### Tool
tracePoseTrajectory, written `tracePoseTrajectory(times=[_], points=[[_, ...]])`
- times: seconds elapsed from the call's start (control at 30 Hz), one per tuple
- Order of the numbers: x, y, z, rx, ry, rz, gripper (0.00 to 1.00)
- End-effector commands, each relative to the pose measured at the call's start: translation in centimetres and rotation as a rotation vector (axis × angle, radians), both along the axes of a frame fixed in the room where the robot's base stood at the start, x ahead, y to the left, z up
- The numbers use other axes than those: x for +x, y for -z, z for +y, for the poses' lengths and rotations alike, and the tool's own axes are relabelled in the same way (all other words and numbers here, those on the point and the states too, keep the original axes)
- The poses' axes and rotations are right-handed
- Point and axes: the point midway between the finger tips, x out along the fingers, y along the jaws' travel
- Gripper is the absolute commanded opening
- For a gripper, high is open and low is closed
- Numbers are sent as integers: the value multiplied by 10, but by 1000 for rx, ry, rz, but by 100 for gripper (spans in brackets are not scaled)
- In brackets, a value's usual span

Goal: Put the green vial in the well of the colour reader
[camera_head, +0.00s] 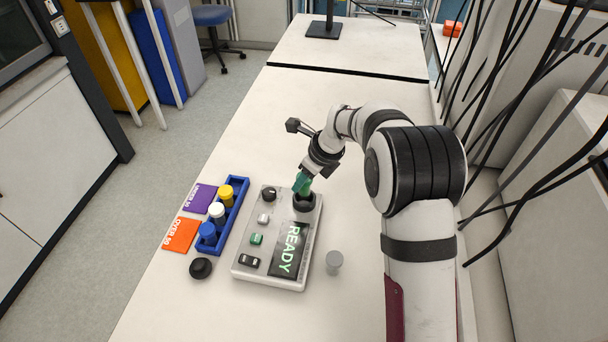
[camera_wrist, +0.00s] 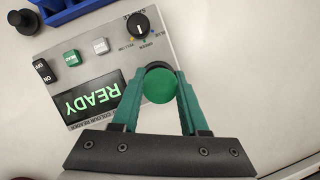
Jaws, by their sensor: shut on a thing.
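The colour reader (camera_head: 247,270) is a pale box on the bench with a display lit READY. Its black round well (camera_head: 304,204) is at the far right corner of its top. My gripper (camera_head: 302,184) is right over the well, its teal fingers pointing down. In the wrist view my gripper (camera_wrist: 159,88) is shut on the green vial (camera_wrist: 158,86), whose round green top shows between the fingertips. The dark well (camera_wrist: 156,67) shows just behind the vial's top. How deep the vial sits is hidden; in the head view the fingers cover it.
A blue rack (camera_head: 233,213) holds yellow-, white- and blue-capped vials left of the reader. Purple (camera_head: 199,197) and orange (camera_head: 181,234) cards lie beside it. A black knobbed piece (camera_head: 200,268) and a grey cylinder (camera_head: 334,262) stand near the reader. Cables hang at right.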

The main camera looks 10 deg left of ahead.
Motion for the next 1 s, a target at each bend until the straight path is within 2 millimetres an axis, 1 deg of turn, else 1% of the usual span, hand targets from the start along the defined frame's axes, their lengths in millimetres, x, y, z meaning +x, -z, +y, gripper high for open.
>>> tracePoseTrajectory(times=[0.53, 1.0], points=[[0, 2, 1, -1, 0, 0, 0], [0, 27, 0, -1, 0, 1, 0]])
